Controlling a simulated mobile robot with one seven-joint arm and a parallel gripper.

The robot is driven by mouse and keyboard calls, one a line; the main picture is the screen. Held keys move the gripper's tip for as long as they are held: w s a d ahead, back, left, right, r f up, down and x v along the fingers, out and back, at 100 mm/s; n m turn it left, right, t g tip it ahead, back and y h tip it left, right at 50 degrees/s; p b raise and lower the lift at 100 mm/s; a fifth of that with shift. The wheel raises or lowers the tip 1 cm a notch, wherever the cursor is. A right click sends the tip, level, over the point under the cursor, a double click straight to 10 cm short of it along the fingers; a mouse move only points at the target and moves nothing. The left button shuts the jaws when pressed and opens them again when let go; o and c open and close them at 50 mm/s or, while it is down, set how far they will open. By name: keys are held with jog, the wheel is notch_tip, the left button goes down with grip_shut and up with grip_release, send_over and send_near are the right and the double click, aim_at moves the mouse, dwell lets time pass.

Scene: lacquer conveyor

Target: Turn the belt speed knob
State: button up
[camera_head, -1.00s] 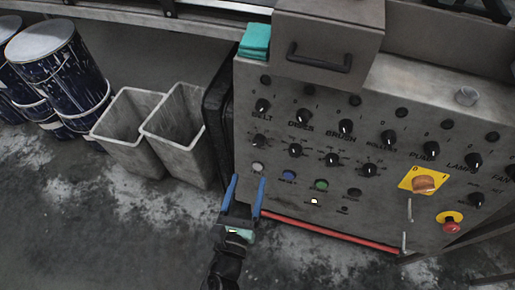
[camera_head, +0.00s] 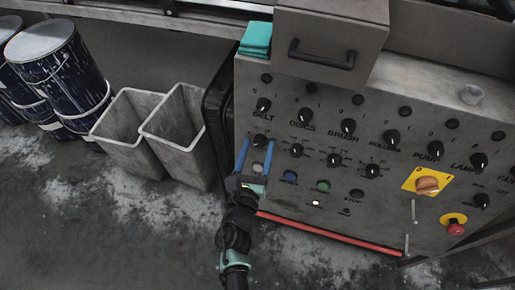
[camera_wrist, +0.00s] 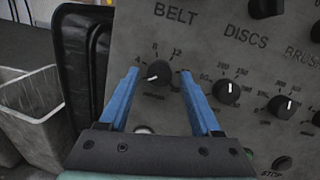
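The belt speed knob (camera_wrist: 160,72) is a small black dial with a white pointer line, below the BELT label on the grey control panel (camera_head: 330,205). Numbers ring it, and the pointer aims to the left and slightly down, near the 4. My gripper (camera_wrist: 159,74) has two blue fingers, open and empty. In the wrist view the fingertips stand on either side of the knob, apart from it. In the head view the gripper (camera_head: 257,142) is at the panel's left side and the knob (camera_head: 260,140) shows between the fingertips.
The DISCS speed knob (camera_wrist: 227,91) sits just right of the right finger. A black BELT switch (camera_head: 263,104) is above. A red emergency button (camera_head: 455,229) and yellow-backed switch (camera_head: 427,185) are at right. Grey bins (camera_head: 180,140) stand left of the panel.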

grip_shut()
jog(key=shift+m+b, duration=0.3)
jog(key=shift+m, duration=0.1)
jog(key=m+b, duration=0.1)
jog(key=m, duration=0.1)
jog(key=m+h+b, duration=0.1)
jog(key=m, duration=0.1)
jog(key=shift+a+f+b, duration=0.15)
jog(key=shift+f+b, duration=0.05)
jog(key=shift+b, duration=0.15)
jog(key=m+h+b, duration=0.1)
jog(key=m, duration=0.2)
jog(key=m+g+b, duration=0.1)
jog(key=m+b, duration=0.1)
jog(key=m, duration=0.1)
jog(key=shift+a+r+m+h, duration=0.1)
jog(key=shift+r+m+h, duration=0.05)
jog(key=shift+m+h, duration=0.2)
jog(key=shift+o, duration=0.9)
grip_release()
